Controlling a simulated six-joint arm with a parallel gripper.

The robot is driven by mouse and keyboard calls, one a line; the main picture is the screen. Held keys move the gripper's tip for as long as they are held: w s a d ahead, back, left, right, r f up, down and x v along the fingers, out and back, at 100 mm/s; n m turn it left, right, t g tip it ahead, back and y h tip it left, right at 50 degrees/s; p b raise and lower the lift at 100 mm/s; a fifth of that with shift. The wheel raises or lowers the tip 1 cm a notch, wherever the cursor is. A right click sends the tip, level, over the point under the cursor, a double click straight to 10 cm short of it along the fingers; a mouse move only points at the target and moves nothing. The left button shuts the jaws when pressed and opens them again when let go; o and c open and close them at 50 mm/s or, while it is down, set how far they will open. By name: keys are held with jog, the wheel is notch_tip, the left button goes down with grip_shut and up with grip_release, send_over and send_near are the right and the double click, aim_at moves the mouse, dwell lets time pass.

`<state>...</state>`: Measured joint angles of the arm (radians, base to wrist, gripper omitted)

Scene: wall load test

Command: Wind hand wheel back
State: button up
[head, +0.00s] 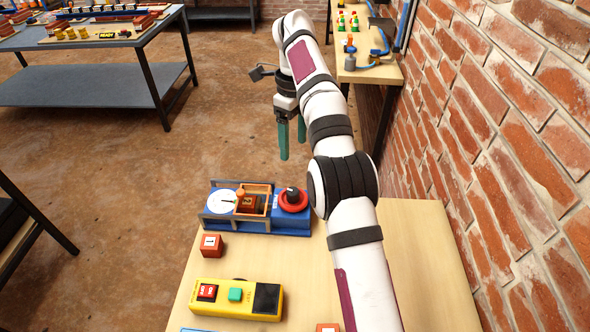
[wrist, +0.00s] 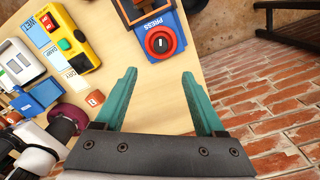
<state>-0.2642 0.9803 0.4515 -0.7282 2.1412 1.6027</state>
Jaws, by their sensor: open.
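The hand wheel (head: 292,199) is a red ring with a dark hub on the right end of the blue press (head: 262,226). In the wrist view the red wheel (wrist: 161,42) lies beyond the fingertips, near the "PRESS" label. My gripper (head: 293,151) has green fingers and hangs above and beyond the press in the head view. In the wrist view my gripper (wrist: 159,73) is open, with nothing between its fingers and apart from the wheel. A block marked 2 (head: 247,204) sits in the press beside a white dial (head: 222,202).
A block marked 1 (head: 211,245) stands on the wooden table (head: 212,273). A yellow control box (head: 236,298) with red and green buttons is nearer. A brick wall (head: 500,150) runs along the right. Table space right of my arm is clear.

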aim_at(293, 191)
notch_tip(293, 191, down, 16)
jog(key=shift+a, duration=0.1)
grip_shut()
dwell(0.5)
